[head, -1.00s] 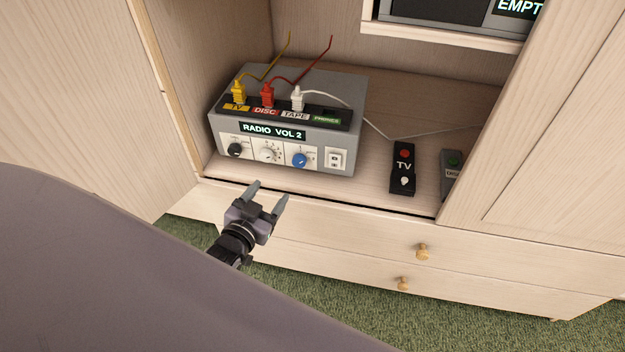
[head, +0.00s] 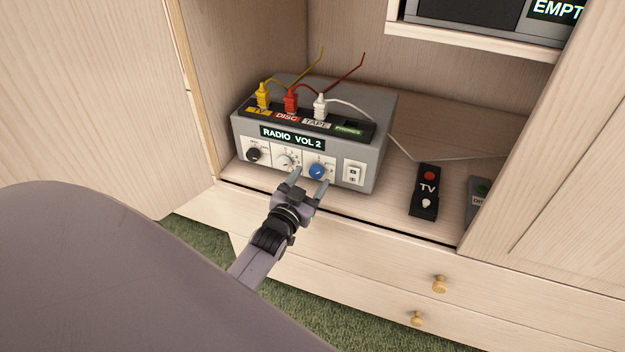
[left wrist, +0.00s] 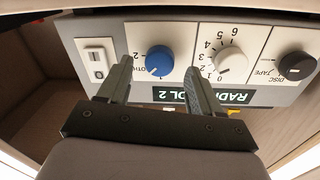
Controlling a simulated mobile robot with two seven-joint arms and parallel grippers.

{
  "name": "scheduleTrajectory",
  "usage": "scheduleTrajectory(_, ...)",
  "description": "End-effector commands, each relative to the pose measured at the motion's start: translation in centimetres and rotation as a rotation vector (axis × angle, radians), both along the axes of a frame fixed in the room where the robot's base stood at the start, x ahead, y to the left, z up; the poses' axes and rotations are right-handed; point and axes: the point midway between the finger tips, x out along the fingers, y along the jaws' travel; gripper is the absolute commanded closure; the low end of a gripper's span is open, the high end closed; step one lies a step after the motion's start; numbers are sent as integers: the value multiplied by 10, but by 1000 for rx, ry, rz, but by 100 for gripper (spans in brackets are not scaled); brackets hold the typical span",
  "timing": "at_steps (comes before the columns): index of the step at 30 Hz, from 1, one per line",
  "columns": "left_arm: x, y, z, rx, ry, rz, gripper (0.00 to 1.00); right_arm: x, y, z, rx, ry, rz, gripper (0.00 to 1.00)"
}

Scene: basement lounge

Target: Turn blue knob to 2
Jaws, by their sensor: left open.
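The blue knob (head: 317,171) is on the front of a grey box (head: 377,150), right of a white knob (head: 286,161) and a black knob (head: 254,154). The box's display (head: 292,138) reads "RADIO VOL 2". My left gripper (head: 308,183) is open and empty, just in front of the blue knob. In the left wrist view, turned upside down, the blue knob (left wrist: 159,61) shows beyond and between the open fingertips (left wrist: 158,72). A "2" is printed beside it; its pointer is too small to read surely. My right gripper is not in view.
Yellow (head: 263,96), red (head: 291,100) and white (head: 320,106) plugs stand on top of the box. A white switch (head: 352,173) is right of the blue knob. Cabinet walls flank the box.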

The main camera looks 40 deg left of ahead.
Motion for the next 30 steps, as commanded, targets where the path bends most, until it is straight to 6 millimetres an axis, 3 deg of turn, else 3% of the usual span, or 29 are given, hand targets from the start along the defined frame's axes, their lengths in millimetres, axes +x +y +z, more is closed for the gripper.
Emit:
scheduleTrajectory(6,16,3,-1,1,1,-1,35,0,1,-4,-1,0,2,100)
scheduleTrajectory(15,18,3,0,0,1,-1,35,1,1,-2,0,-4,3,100)
scheduleTrajectory(16,18,3,0,0,1,-1,39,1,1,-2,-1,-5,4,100)
scheduleTrajectory(21,18,3,0,0,1,-1,91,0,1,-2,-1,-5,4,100)
scheduleTrajectory(30,18,3,0,24,7,0,91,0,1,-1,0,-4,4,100)
